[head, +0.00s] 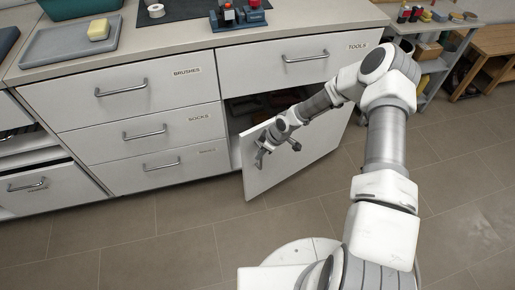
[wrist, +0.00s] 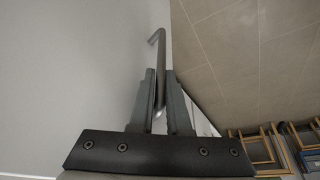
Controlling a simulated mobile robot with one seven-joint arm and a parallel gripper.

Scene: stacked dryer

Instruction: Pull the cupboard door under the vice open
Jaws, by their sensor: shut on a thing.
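The cupboard door (head: 302,163) stands partly open below the drawer labelled TOOLS (head: 300,57), swung out from its left side, with a dark interior (head: 240,118) showing behind it. The blue-grey vice (head: 240,16) sits on the worktop above. My gripper (head: 265,151) is at the door's outer face near its left edge. In the wrist view my gripper (wrist: 159,82) is shut on the door's grey bar handle (wrist: 157,50), which runs between the two fingers.
Closed drawers labelled BRUSHES and SOCKS (head: 135,130) are left of the opening. Bare tiled floor (head: 180,225) lies in front of the cabinets. A tray (head: 65,45) with a yellow block is on the worktop.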

